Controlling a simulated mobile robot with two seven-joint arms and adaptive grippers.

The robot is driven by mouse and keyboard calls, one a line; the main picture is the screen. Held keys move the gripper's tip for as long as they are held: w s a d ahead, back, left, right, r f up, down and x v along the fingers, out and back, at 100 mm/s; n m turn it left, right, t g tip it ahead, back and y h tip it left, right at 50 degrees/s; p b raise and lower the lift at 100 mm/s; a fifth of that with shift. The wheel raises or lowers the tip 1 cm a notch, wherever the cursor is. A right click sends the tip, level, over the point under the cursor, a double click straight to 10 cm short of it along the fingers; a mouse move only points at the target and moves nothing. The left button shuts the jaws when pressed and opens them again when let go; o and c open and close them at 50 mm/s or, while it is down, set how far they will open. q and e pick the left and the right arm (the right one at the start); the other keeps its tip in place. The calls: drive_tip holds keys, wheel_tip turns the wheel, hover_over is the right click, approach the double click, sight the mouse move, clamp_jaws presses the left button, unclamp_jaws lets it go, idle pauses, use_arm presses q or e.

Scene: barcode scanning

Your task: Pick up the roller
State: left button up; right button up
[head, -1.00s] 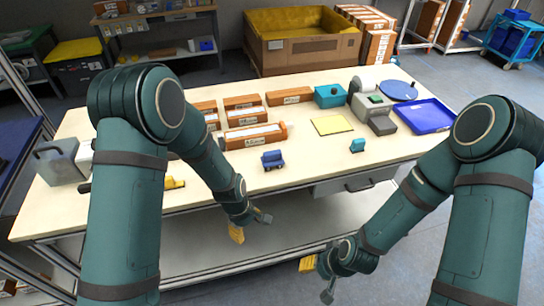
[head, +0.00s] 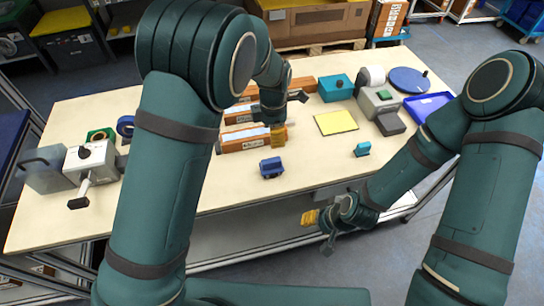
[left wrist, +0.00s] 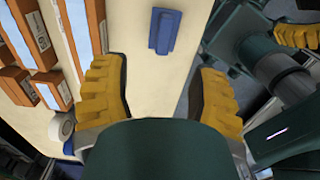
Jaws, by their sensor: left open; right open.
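A small dark blue block-like object (head: 271,167) lies on the table near its front edge; I cannot tell for sure that it is the roller. It also shows in the left wrist view (left wrist: 165,30), ahead of the fingers and apart from them. A smaller teal object (head: 362,150) lies further right on the table. My left gripper (head: 278,132) is over the table by the orange-brown boxes, behind the blue object. Its yellow fingers (left wrist: 162,92) are wide apart with nothing between them. My right gripper (head: 320,226) is open and empty, off the table's front edge.
Orange-brown boxes (head: 243,142) stand behind the blue object. A yellow pad (head: 336,122), a grey printer-like device (head: 379,103) and a blue tray (head: 426,105) are to the right. A grey-white machine (head: 90,160) stands at the left. The table around the blue object is clear.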

sight(271, 160)
use_arm(q)
wheel_tip(271, 160, down, 8)
drive_tip(key=shift+s+a+r, duration=0.1)
drive_tip(key=shift+s+r, duration=0.05)
drive_tip(key=shift+r, duration=0.1)
drive_tip(key=shift+s+a+f, duration=0.1)
drive_tip(key=shift+s+f, duration=0.1)
drive_tip(key=shift+f, duration=1.15)
drive_tip(key=shift+s+a+f, duration=0.1)
drive_tip(key=shift+s+f, duration=0.05)
drive_tip(key=shift+f, duration=1.15)
drive_tip(key=shift+c, duration=0.2)
clamp_jaws()
